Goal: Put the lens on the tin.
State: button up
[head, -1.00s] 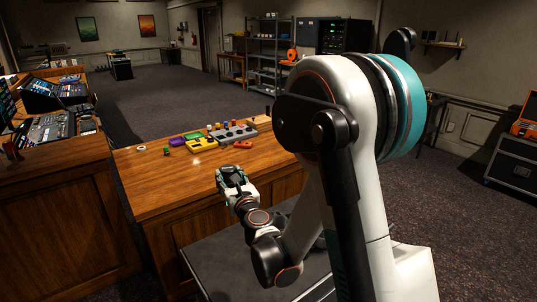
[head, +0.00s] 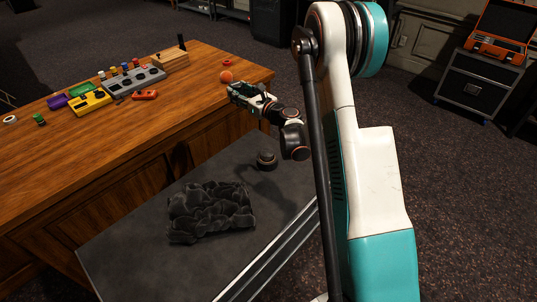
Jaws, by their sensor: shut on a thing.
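My gripper (head: 238,92) is at the right part of the wooden desk, over or near its front edge. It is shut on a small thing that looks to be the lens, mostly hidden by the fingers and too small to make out. A round orange thing (head: 226,76) is on the desk just behind the fingertips; it may be the tin, but I cannot tell. I cannot tell whether the gripper touches it. A dark round thing (head: 266,158) stands on the grey flat top below the arm; I cannot tell what it is.
The wooden desk (head: 190,100) holds a grey box with knobs (head: 135,82), a yellow box (head: 90,102), a red-orange thing (head: 145,95) and a wooden block (head: 170,60). The desk's front strip is clear.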

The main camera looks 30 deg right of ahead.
jog(key=s+d+f+n+g+y+b, duration=0.1)
jog(key=s+d+f+n+y+b, duration=0.2)
jog(key=d+f, duration=0.8)
jog(key=b, duration=0.4)
send_over(270, 154)
notch_tip(270, 154, down, 13)
jog(key=shift+y, duration=0.3)
jog(key=shift+d+f+b, duration=0.15)
jog(key=shift+f+b, duration=0.5)
jog(key=shift+f, duration=1.9)
jog(key=shift+f, duration=0.2)
jog(key=o, duration=1.2)
jog(key=shift+o, duration=0.4)
jog(key=shift+r, duration=0.2)
jog(key=p+v, duration=0.4)
jog(key=v, duration=0.8)
jog(key=shift+r, duration=0.2)
